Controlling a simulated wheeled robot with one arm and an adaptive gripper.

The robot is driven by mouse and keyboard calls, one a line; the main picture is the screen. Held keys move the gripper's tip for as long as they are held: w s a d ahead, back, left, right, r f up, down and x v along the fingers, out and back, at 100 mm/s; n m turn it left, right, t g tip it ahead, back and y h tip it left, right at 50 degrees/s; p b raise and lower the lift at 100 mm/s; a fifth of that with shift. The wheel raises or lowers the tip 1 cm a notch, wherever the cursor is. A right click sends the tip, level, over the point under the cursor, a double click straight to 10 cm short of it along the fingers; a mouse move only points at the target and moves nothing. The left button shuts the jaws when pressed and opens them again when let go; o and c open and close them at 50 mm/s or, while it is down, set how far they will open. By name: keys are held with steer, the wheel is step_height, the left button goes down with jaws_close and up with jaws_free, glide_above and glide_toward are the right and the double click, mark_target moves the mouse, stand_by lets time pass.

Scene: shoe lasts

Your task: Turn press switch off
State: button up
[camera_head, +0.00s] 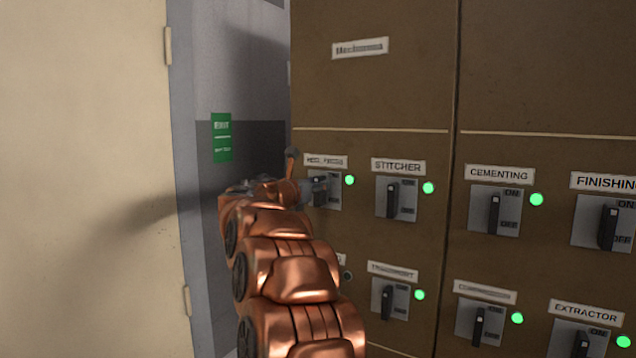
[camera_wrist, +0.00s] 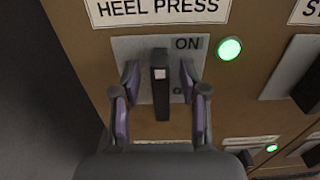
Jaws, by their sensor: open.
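The heel press switch (camera_wrist: 160,78) is a dark lever on a grey plate (camera_wrist: 123,48) under the label HEEL PRESS (camera_wrist: 160,10). Its lever points up, by the word ON, and the green lamp (camera_wrist: 229,48) beside it is lit. My gripper (camera_wrist: 159,85) is open, with one finger on each side of the lever and a visible gap to both. The lower part of the plate is partly hidden by the gripper. In the head view my gripper (camera_head: 314,190) is at this same switch, at the left of the upper row, and covers part of it.
The stitcher switch (camera_head: 393,198) is close on the right, then cementing (camera_head: 495,210) and finishing (camera_head: 609,226). A lower row includes the extractor switch (camera_head: 583,345). A pale wall or door (camera_head: 80,180) stands left of the brown cabinet (camera_head: 375,100).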

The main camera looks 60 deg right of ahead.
steer(key=shift+d+f, duration=0.1)
steer(key=shift+d, duration=0.35)
jaws_close()
